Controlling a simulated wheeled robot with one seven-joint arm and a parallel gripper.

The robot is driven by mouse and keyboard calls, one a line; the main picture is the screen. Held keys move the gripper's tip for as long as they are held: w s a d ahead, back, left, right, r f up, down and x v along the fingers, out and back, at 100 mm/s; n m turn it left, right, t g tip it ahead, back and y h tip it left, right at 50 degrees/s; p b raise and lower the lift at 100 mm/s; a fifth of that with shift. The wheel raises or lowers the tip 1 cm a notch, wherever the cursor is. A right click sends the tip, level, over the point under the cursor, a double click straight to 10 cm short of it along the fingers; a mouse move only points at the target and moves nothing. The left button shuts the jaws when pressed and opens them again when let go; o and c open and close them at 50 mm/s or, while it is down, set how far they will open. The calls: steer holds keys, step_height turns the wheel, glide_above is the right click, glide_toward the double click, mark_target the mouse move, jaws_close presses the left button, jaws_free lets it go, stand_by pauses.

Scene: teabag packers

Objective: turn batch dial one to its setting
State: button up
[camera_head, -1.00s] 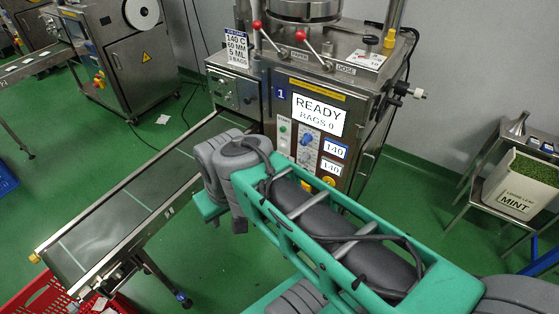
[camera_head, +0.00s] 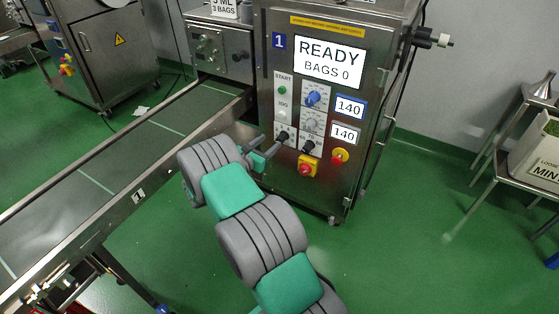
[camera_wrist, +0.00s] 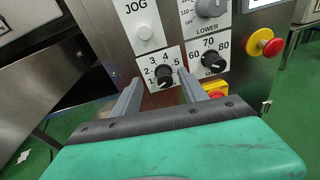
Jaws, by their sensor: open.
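The machine marked 1 (camera_head: 279,41) has a steel control panel. A small black dial with a scale of 1 to 5 (camera_wrist: 164,74) sits low on that panel, and it also shows in the head view (camera_head: 282,136). Its name is not readable, and I cannot tell its exact pointer setting. My gripper (camera_wrist: 160,77) is open in front of this dial. Its two fingers lie to the left and right of the knob, with a gap showing on each side. In the head view my gripper (camera_head: 266,150) is close to the panel.
A second black dial, marked 60 to 80 (camera_wrist: 213,62), is just right of my right finger. The JOG button (camera_wrist: 145,33) is above. A red stop button on yellow (camera_head: 308,167) is below right. The conveyor (camera_head: 140,150) runs along the left.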

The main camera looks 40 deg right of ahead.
mark_target(282, 138)
steer(key=d+f+n+b, duration=0.1)
steer(key=d, duration=0.1)
steer(key=w+d+f+n+h+b, duration=0.1)
steer(key=d, duration=0.2)
steer(key=w+d+f+n+t, duration=0.1)
steer(key=d+f+n, duration=0.1)
steer(key=d, duration=0.1)
steer(key=shift+w+b, duration=0.2)
steer(key=shift+b, duration=0.2)
steer(key=shift+c, duration=0.5)
jaws_close()
steer(key=shift+a+f, duration=0.1)
